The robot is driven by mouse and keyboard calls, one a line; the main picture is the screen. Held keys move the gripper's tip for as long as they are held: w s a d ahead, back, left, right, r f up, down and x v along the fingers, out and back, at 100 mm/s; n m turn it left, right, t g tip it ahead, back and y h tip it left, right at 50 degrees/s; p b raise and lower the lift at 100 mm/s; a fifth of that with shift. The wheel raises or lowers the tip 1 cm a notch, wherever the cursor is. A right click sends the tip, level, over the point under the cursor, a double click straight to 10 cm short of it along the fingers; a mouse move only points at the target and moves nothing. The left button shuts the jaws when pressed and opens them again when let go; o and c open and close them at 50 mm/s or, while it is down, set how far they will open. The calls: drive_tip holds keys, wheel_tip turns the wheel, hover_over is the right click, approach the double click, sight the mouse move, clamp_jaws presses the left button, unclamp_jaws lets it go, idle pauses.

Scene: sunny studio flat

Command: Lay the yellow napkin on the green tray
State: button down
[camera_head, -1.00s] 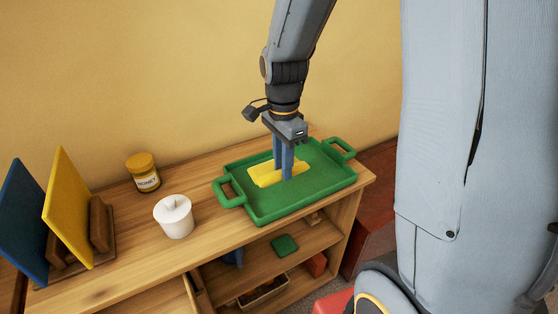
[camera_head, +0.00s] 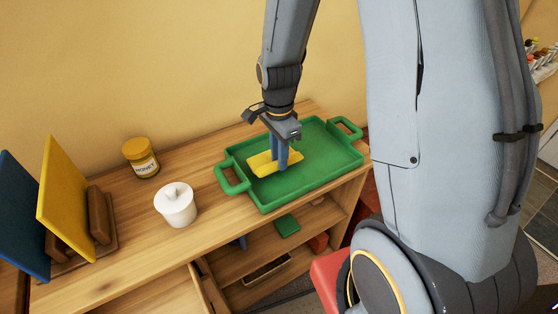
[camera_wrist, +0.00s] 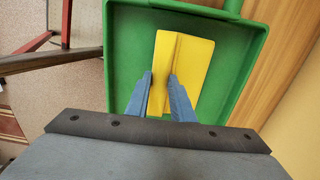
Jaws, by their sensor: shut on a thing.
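The yellow napkin (camera_head: 262,166) is at the left part of the green tray (camera_head: 310,176), inside its rim. It looks flat, with a raised ridge along its middle in the wrist view (camera_wrist: 190,58). The tray stands on the wooden cabinet top and also shows in the wrist view (camera_wrist: 128,40). My gripper (camera_head: 281,168) points down over the tray, its blue fingers shut on the napkin's ridge. In the wrist view the fingertips (camera_wrist: 160,78) are on both sides of the ridge. I cannot tell whether the napkin's underside touches the tray.
A white lidded pot (camera_head: 176,206) and a honey jar (camera_head: 141,158) stand left of the tray. A wooden rack (camera_head: 100,216) holds a yellow board (camera_head: 64,200) and a blue board (camera_head: 22,218) at the far left. The cabinet top (camera_head: 130,262) is bare in front.

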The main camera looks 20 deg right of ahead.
drive_tip(key=shift+f, duration=1.1)
drive_tip(key=shift+f, duration=0.1)
drive_tip(key=c, duration=1.5)
unclamp_jaws()
drive_tip(key=shift+c, duration=0.2)
wheel_tip(320, 180, up, 12)
drive_tip(key=b, duration=0.2)
drive_tip(key=s+f+n+t, duration=0.1)
drive_tip(key=s+f+n, duration=0.1)
drive_tip(key=s+n, duration=0.7)
drive_tip(key=shift+s+n, duration=0.3)
drive_tip(key=shift+n, duration=3.1)
drive_tip(key=shift+a, duration=0.1)
